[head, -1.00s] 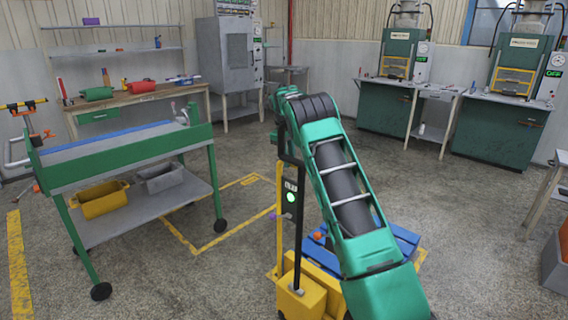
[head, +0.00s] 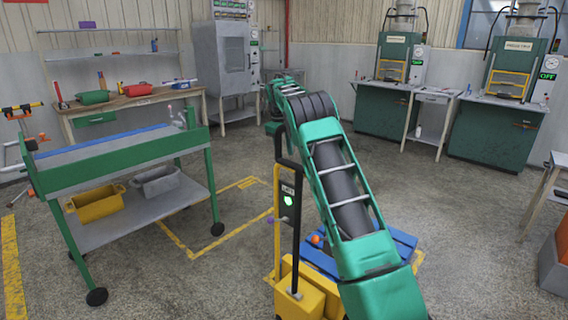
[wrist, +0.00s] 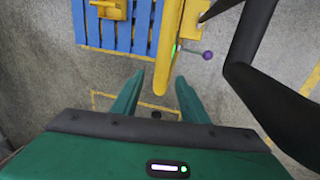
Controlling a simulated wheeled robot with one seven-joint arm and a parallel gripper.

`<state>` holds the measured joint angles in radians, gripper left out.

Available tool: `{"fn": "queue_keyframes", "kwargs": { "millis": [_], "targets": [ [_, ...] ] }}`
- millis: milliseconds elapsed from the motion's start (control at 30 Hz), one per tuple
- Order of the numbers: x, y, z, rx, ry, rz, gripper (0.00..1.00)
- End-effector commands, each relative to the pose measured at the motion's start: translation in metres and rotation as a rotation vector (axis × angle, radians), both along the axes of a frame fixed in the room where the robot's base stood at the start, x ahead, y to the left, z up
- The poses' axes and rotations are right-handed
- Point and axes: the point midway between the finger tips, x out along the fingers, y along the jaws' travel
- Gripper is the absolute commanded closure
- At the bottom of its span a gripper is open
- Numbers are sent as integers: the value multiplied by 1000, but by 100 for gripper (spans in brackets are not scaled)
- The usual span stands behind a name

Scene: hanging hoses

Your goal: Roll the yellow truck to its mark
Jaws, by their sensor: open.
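The yellow truck (head: 299,294) stands right of centre in the head view, with an upright yellow post, a black handle frame and a lit green sign (head: 288,201). A yellow outline (head: 171,236) on the floor lies to its left, partly hidden by the cart. In the wrist view, my gripper (wrist: 158,92) is open. A yellow bar (wrist: 164,62) of the truck shows between its fingers; I cannot tell whether they touch it. A purple knob (wrist: 207,55) sits to the right of the bar. In the head view, my arm hides part of the truck and my fingers are not seen.
A blue pallet (head: 398,241) lies beside the truck, partly behind my arm. A green-framed cart (head: 130,158) with yellow and grey bins on its lower shelf stands left of the outline. Green presses (head: 492,136) line the back right. Floor between is clear.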

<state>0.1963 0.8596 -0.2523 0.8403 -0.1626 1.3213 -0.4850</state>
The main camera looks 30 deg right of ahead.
Motion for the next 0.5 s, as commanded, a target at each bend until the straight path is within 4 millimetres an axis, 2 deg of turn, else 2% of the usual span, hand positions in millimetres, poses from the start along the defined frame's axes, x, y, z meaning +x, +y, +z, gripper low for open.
{"fn": "queue_keyframes", "kwargs": {
  "millis": [33,200,333,500],
  "targets": [
    [-1,2,10,-1,-1,0,60],
    [-2,7,37,0,-1,0,60],
    [-3,10,51,1,0,1,60],
    [-4,11,57,2,1,1,60]
  ]
}}
